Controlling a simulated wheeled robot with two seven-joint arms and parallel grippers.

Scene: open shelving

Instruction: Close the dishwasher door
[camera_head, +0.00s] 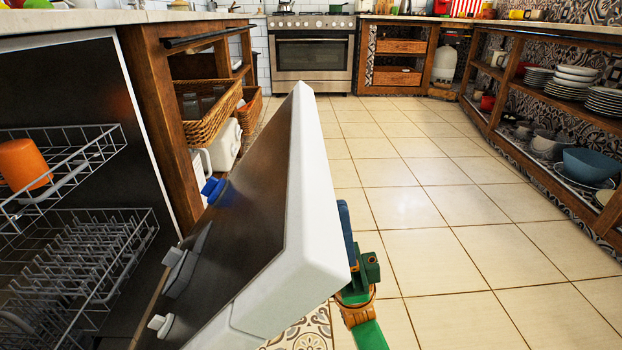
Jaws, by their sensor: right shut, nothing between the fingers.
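The dishwasher door (318,190) is partly open and tilted up, with its dark inner face to the left and its white outer side to the right. The dishwasher (60,90) stands open at the left, with its upper rack (95,150) and lower rack (130,225) in view. My right gripper (350,240) is shut at the outer side of the door, near its lower right corner. The door hides part of it, and I cannot tell whether it touches. My left gripper is not in view.
An orange cup (22,164) sits in the upper rack. Wicker baskets (210,120) stand in the wooden shelving behind the door. An oven (312,55) is at the back. Shelves with plates (605,102) and a blue bowl (588,165) line the right. The tiled floor (440,190) between is clear.

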